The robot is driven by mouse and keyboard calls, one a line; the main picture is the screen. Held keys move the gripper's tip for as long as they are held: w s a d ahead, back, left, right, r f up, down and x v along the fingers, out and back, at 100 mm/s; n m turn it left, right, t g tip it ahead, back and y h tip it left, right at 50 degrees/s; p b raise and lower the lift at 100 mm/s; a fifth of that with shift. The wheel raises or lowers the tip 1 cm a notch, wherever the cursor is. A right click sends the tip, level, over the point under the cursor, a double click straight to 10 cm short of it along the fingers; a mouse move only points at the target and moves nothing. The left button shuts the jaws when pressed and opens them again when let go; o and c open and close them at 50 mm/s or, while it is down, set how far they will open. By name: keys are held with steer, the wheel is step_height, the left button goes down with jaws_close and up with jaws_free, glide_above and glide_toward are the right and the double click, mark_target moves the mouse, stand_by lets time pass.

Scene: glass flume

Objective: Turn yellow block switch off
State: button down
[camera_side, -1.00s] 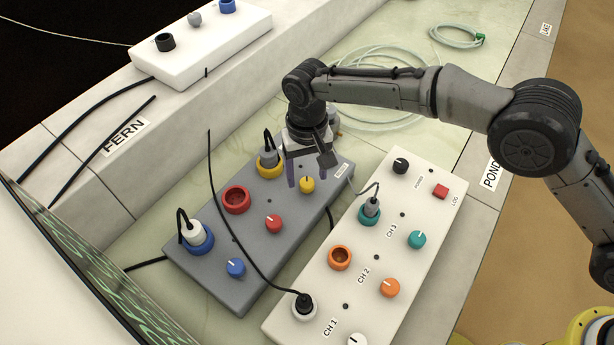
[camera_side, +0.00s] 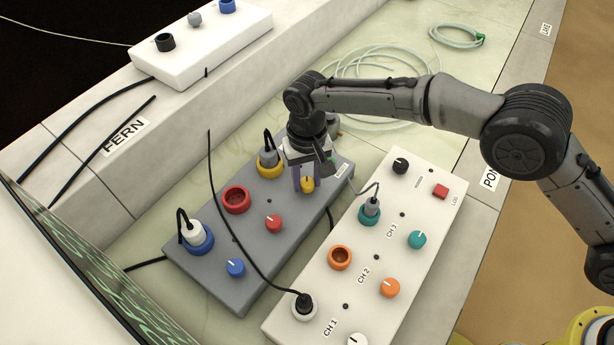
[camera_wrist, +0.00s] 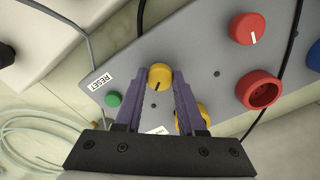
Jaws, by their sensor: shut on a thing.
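The yellow knob (camera_side: 308,185) stands on the grey block (camera_side: 222,280), towards its far right end. My gripper (camera_side: 306,182) has come down over the knob and is shut on it. In the wrist view my two purple fingers (camera_wrist: 161,82) sit one on each side of the yellow knob (camera_wrist: 159,75), whose dark pointer line runs towards the gripper's base. The yellow socket (camera_side: 262,172) with a grey plug lies beside the gripper and is partly hidden by a finger in the wrist view.
The grey block also carries a red knob (camera_side: 274,223), a blue knob (camera_side: 236,267), a red socket (camera_side: 236,199) and a blue socket (camera_side: 203,241). A white panel (camera_side: 300,338) with knobs and plugs lies close on the right. A black cable (camera_side: 222,215) crosses the grey block.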

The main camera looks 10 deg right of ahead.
mark_target(308, 182)
steer(key=shift+n, duration=0.3)
steer(key=n, duration=0.9)
steer(key=shift+n, duration=0.4)
stand_by(0.5)
steer(key=c, duration=0.5)
jaws_free()
steer(key=shift+r, duration=0.1)
step_height(308, 182, up, 14)
steer(key=shift+w+d, duration=0.1)
stand_by(0.4)
